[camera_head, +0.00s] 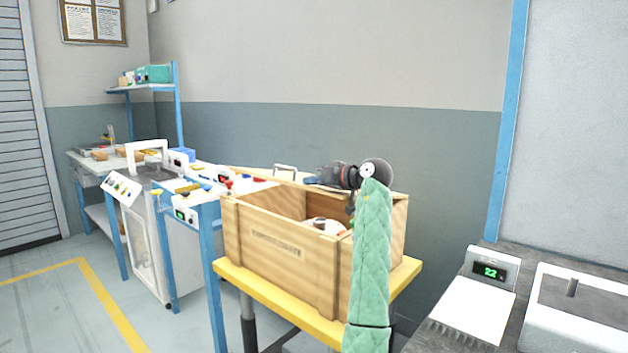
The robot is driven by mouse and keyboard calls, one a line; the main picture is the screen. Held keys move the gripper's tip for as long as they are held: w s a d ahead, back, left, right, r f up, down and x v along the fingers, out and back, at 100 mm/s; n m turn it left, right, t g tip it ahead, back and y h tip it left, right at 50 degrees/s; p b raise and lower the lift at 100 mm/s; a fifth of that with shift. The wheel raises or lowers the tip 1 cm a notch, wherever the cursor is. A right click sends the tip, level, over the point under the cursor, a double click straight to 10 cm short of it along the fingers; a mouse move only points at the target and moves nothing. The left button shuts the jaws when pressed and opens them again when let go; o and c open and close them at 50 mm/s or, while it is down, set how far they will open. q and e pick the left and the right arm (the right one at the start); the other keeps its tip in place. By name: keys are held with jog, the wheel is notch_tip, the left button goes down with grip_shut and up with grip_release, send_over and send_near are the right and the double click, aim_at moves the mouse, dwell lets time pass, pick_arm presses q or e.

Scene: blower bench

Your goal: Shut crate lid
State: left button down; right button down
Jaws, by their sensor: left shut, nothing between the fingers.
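A wooden crate (275,255) with faint lettering on its front stands on a yellow-topped stand (285,310). The crate is open at the top, and a white rounded object (326,225) shows inside. A thin wooden edge runs along the crate's back; I cannot tell whether it is the lid or the back wall. My left gripper (314,182) is dark and shut with nothing in it. It points left above the crate's back right part. My green-sleeved arm hides part of the crate's right side. My right gripper is not in view.
Blue-framed benches with instruments (185,213) and a white machine (122,188) stand left of the crate. A grey counter with a green-lit scale (490,270) is at the right. Open floor with a yellow line (110,300) lies at the lower left.

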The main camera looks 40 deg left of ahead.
pick_arm(q)
jog(key=shift+f, duration=0.1)
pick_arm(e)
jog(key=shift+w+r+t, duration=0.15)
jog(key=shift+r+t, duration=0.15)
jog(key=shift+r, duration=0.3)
